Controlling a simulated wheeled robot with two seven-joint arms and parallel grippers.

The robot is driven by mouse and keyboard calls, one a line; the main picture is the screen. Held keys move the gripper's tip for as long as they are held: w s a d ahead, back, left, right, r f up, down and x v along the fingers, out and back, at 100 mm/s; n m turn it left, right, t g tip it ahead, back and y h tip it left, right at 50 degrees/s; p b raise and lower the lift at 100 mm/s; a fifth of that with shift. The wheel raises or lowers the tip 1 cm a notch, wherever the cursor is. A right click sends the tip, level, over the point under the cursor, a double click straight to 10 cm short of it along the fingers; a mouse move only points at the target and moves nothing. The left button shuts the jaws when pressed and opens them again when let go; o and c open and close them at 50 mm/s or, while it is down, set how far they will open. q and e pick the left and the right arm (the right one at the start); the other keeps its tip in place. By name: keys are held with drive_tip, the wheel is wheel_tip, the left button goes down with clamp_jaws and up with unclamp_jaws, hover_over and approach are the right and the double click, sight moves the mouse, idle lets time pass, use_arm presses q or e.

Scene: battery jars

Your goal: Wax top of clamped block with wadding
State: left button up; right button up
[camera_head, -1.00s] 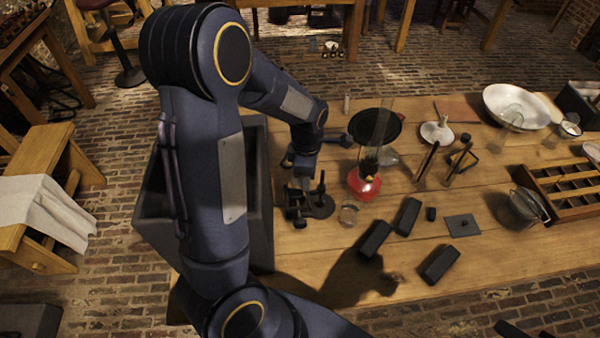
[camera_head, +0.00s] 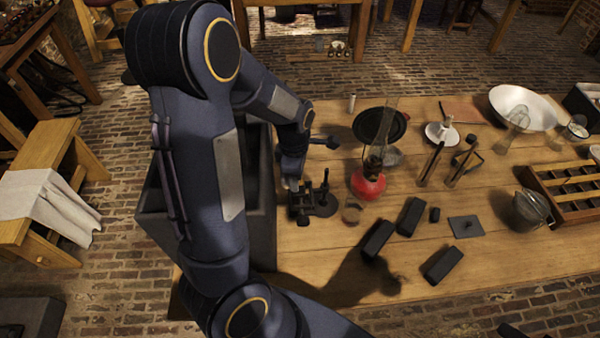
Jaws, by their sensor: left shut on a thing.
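A dark clamp (camera_head: 325,201) with an upright post stands on the bench's left part. A small dark block seems to sit at its left side, but it is too small and dark to make out clearly. My left gripper (camera_head: 292,184) points down just over the clamp's left side. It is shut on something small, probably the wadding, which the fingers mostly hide. I cannot tell whether it touches the block's top. My right gripper is not visible.
A red oil lamp (camera_head: 368,186) with a tall glass chimney and a small glass jar (camera_head: 352,213) stand right of the clamp. Dark blocks (camera_head: 377,240) lie in front. A dark bin (camera_head: 262,220) stands left of the bench. The bench's (camera_head: 500,262) front right is clear.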

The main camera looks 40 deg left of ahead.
use_arm(q)
drive_tip(key=shift+s+a+r+p, duration=0.25)
drive_tip(key=shift+s+r+p, duration=0.05)
drive_tip(key=shift+p, duration=0.2)
wheel_tip(320, 180, up, 5)
drive_tip(key=p, duration=0.4)
drive_tip(key=shift+w, duration=0.15)
drive_tip(key=shift+r, duration=0.1)
drive_tip(key=shift+r, duration=1.5)
drive_tip(key=shift+f, duration=0.1)
